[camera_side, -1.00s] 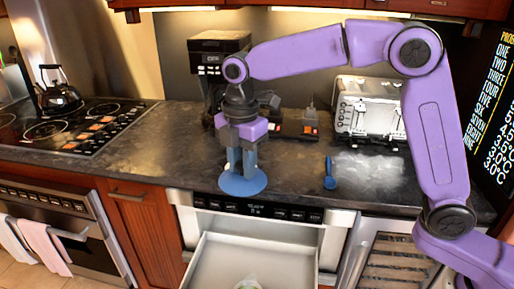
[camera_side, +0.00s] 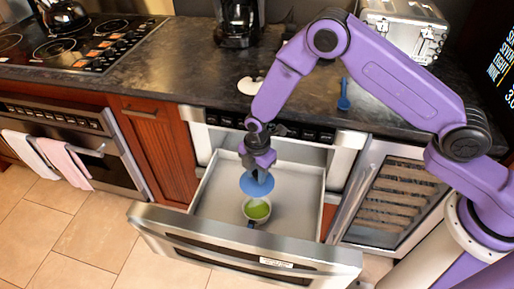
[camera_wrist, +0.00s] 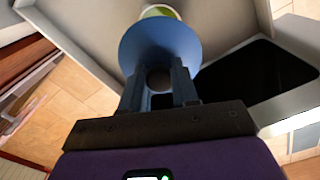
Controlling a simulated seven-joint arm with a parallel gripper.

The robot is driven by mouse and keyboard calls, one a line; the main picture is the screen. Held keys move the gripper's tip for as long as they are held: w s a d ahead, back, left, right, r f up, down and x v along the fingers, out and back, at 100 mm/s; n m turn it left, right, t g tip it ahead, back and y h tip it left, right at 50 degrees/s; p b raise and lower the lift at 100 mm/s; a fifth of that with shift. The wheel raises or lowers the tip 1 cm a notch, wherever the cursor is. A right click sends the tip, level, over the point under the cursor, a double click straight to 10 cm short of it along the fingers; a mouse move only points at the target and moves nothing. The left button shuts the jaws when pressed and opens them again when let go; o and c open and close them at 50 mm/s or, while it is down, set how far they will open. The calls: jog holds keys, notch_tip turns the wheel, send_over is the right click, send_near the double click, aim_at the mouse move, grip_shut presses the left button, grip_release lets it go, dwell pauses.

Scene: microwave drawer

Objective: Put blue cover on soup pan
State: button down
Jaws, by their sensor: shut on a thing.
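My gripper (camera_side: 257,172) is shut on the blue cover (camera_side: 257,185), a round blue disc held above the open drawer. In the wrist view the two fingers close around the cover's knob (camera_wrist: 158,79), with the cover (camera_wrist: 160,42) spread out beyond them. The soup pan (camera_side: 257,209) is a small pale pan with green soup inside, standing on the drawer floor. The cover hangs over the pan's far side and apart from it. In the wrist view the pan (camera_wrist: 158,11) shows only partly past the cover's edge.
The microwave drawer (camera_side: 215,200) is pulled out, with pale walls and a steel front (camera_side: 240,245). A blue spoon (camera_side: 344,94) and a white round thing (camera_side: 250,85) lie on the dark counter (camera_side: 190,65). The drawer floor around the pan is clear.

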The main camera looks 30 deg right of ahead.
notch_tip(320, 180, down, 13)
jog(key=shift+f, duration=0.15)
dwell(0.8)
jog(key=shift+f, duration=0.4)
dwell(1.8)
jog(key=shift+c, duration=1.4)
grip_release()
notch_tip(320, 180, up, 7)
dwell(0.3)
dwell(0.4)
